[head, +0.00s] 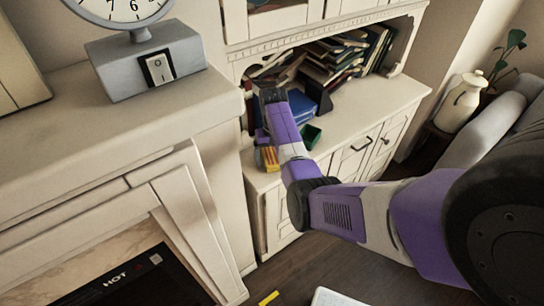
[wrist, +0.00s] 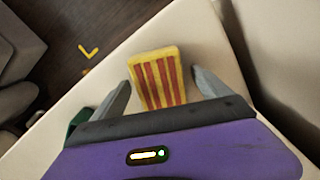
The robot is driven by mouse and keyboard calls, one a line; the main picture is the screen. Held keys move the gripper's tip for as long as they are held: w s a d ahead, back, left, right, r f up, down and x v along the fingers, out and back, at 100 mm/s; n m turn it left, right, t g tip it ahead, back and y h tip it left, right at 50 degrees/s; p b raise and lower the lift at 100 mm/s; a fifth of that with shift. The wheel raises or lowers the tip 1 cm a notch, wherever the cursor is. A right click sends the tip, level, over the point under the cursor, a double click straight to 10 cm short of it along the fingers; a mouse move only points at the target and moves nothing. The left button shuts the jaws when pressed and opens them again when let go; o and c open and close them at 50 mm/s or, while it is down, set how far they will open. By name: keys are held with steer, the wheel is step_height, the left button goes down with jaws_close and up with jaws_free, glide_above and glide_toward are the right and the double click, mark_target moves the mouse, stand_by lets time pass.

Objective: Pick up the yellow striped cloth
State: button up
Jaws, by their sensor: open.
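The yellow cloth with red stripes (wrist: 157,72) lies on the pale cabinet top in the wrist view. It looks like a small, thick rectangular block. In the head view it shows as a small yellow and red patch (head: 270,159) near the cabinet's left front edge. My gripper (wrist: 162,76) is open, with one grey finger on each side of the cloth. A gap shows between each finger and the cloth. The cloth's near end is partly hidden by my gripper body. In the head view my arm hides much of the area around the gripper.
A green open box (head: 311,136) stands right of the cloth on the cabinet top (head: 362,113). Blue items (head: 300,106) and leaning books (head: 335,58) are behind. A wall or fireplace side stands close on the left. Small yellow pieces (head: 269,298) lie on the floor.

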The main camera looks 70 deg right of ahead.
steer(key=c, duration=1.6)
steer(key=shift+o, duration=0.2)
steer(key=shift+r, duration=0.1)
step_height(320, 180, up, 12)
step_height(320, 180, up, 6)
steer(key=p, duration=0.6)
glide_above(273, 156)
steer(key=shift+r+b, duration=0.3)
steer(key=shift+r, duration=0.6)
